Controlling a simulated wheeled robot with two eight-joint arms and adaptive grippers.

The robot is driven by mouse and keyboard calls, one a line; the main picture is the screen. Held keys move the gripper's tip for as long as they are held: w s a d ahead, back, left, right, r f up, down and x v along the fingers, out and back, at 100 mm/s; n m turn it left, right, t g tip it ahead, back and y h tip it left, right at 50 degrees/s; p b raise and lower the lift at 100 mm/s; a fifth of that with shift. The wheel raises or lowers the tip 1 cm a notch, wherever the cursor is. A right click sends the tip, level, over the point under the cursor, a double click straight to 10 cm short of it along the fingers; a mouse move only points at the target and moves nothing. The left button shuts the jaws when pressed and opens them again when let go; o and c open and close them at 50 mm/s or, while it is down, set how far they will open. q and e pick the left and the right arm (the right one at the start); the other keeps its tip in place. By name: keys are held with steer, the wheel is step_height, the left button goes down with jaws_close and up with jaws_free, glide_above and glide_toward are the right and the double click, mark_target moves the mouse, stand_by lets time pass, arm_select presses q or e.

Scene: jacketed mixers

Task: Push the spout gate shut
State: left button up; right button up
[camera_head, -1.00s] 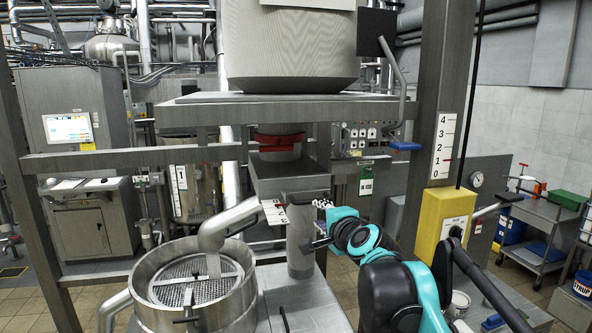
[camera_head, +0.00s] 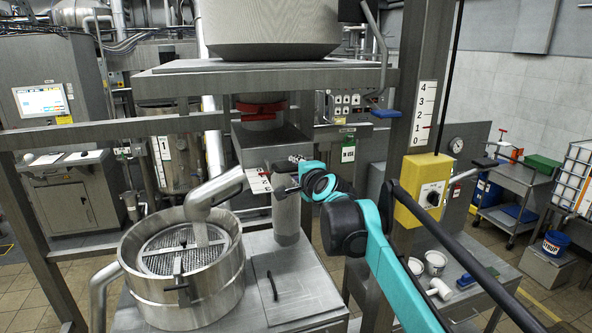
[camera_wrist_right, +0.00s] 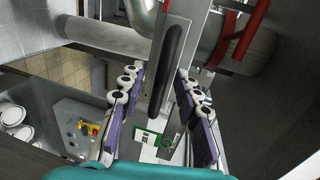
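The spout housing is a grey metal box (camera_head: 268,143) under the big vessel, with a white and red marked plate (camera_head: 258,180) at its lower front. In the right wrist view a flat metal gate plate with a long black handle (camera_wrist_right: 167,70) stands between my fingers. My right gripper (camera_head: 298,160) is beside the housing's right front. Its purple-padded fingers (camera_wrist_right: 160,80) are spread, with gaps visible on both sides of the handle. Contact cannot be told. How far the gate is open is unclear. My left gripper is out of view.
A bent metal pipe (camera_head: 213,190) leads down to a round sieve drum (camera_head: 140,285) at the left. A vertical metal cylinder (camera_head: 286,218) stands just below my right gripper. A yellow control box (camera_head: 424,190) hangs on the post at the right.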

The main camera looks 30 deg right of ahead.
mark_target(292, 164)
jaws_close()
steer(key=shift+w, duration=0.2)
steer(key=x, duration=0.4)
steer(key=shift+w+d+r, duration=0.1)
steer(key=shift+r, duration=0.25)
steer(key=shift+o, duration=0.6)
jaws_free()
steer(key=shift+w, duration=0.15)
steer(key=v, duration=1.2)
